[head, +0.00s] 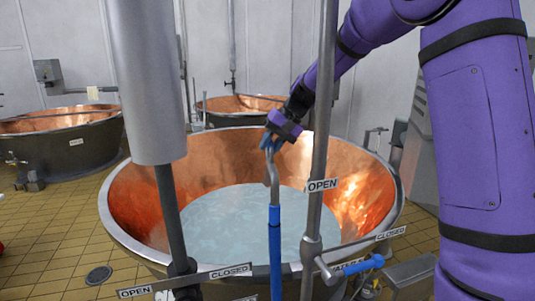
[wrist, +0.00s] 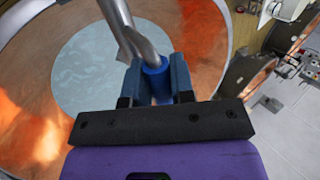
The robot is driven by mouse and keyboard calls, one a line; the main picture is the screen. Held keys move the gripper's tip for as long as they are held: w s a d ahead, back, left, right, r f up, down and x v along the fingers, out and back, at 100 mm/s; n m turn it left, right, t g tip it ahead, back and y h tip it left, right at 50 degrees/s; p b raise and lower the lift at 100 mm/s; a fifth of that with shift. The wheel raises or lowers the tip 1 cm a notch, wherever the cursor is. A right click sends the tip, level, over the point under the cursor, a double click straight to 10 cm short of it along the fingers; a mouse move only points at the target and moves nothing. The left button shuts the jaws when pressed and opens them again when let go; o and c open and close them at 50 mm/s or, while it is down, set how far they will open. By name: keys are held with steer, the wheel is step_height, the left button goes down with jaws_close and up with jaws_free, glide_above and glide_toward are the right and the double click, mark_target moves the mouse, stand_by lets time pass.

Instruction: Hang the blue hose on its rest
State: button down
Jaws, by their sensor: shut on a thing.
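The blue hose (head: 275,250) hangs upright in front of the large copper vat, with a bent grey metal pipe (head: 273,178) at its upper end. My gripper (head: 270,143) is above the vat, at the top of this pipe. In the wrist view my gripper (wrist: 156,84) is shut on a blue collar (wrist: 155,72) of the hose, and the metal pipe (wrist: 135,35) runs up and left from it. The hose's lower end is out of view. I cannot pick out its rest for sure.
The large copper vat (head: 130,205) holds pale liquid. Upright grey poles (head: 322,120) stand in front of it. A blue-handled valve (head: 365,265) is at lower right. Two more vats (head: 70,145) (head: 222,119) stand behind.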

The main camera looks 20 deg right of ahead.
step_height(320, 180, up, 12)
steer(key=shift+r, duration=0.25)
stand_by(0.6)
steer(key=shift+d, duration=0.1)
stand_by(1.3)
